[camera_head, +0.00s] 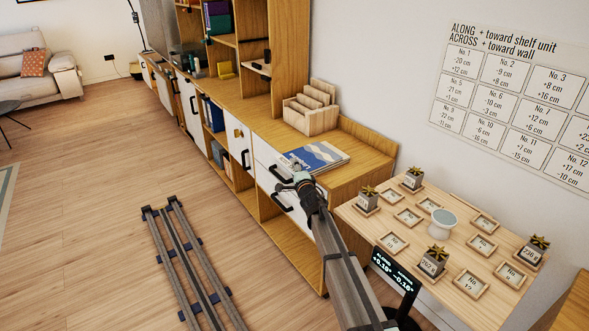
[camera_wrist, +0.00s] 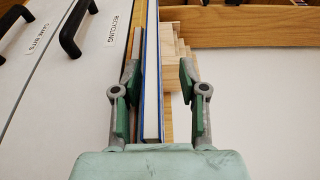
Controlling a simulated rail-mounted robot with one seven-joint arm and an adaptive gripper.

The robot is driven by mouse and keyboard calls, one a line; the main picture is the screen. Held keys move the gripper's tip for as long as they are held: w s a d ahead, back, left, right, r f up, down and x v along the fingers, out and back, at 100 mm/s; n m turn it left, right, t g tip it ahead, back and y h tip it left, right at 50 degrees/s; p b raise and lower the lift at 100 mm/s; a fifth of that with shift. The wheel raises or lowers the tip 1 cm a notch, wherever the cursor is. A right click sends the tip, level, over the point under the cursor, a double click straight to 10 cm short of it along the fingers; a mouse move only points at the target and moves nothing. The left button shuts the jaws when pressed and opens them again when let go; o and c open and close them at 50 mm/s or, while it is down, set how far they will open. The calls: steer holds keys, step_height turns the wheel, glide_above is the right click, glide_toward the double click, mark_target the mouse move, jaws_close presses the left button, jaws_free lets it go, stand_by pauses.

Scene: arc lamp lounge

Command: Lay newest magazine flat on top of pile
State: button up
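A magazine (camera_head: 318,156) with a blue, white and tan cover lies flat on the wooden cabinet top, near its front edge. My gripper (camera_head: 303,178) is at the magazine's front edge in the head view. In the wrist view my gripper (camera_wrist: 156,95) is open, its green pads apart on either side of that edge. A clear gap shows to the right pad; contact on the left is unclear.
A wooden file holder (camera_head: 311,112) stands behind the magazine. Drawer fronts with black handles (camera_head: 281,173) lie below the cabinet top. Floor at left carries a rail (camera_head: 190,265).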

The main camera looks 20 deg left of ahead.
steer(key=shift+s, duration=0.1)
steer(key=v, duration=1.2)
steer(key=s+d+f+n+g+h+p, duration=0.25)
steer(key=s+d+f+h+p, duration=0.35)
steer(key=d+f, duration=0.7)
steer(key=s+d+f+n+g+h+p, duration=0.2)
steer(key=s+d+f+g+h, duration=0.2)
steer(key=s+d+f, duration=0.8)
steer(key=s+d+f+n+g+h+p, duration=0.1)
steer(key=s+d+f+g+p, duration=0.15)
steer(key=s+d, duration=0.45)
steer(key=s+d+f+n+g+h+p, duration=0.1)
steer(key=s+d+g+p, duration=0.15)
steer(key=s+d, duration=0.4)
steer(key=s+d+r+n+g+p, duration=0.1)
steer(key=s+d+g, duration=0.1)
steer(key=s, duration=0.7)
steer(key=s+d+r+n+g+p, duration=0.1)
steer(key=s+d+r+g+p, duration=0.1)
steer(key=s, duration=0.8)
steer(key=s+d+r+n+g+y+p, duration=0.1)
steer(key=s+d+g, duration=0.3)
steer(key=s, duration=0.5)
steer(key=shift+s+d+r+n+g+p, duration=0.25)
steer(key=shift+r+n+g+p, duration=0.15)
steer(key=shift+n+g+p, duration=0.25)
steer(key=shift+w, duration=0.1)
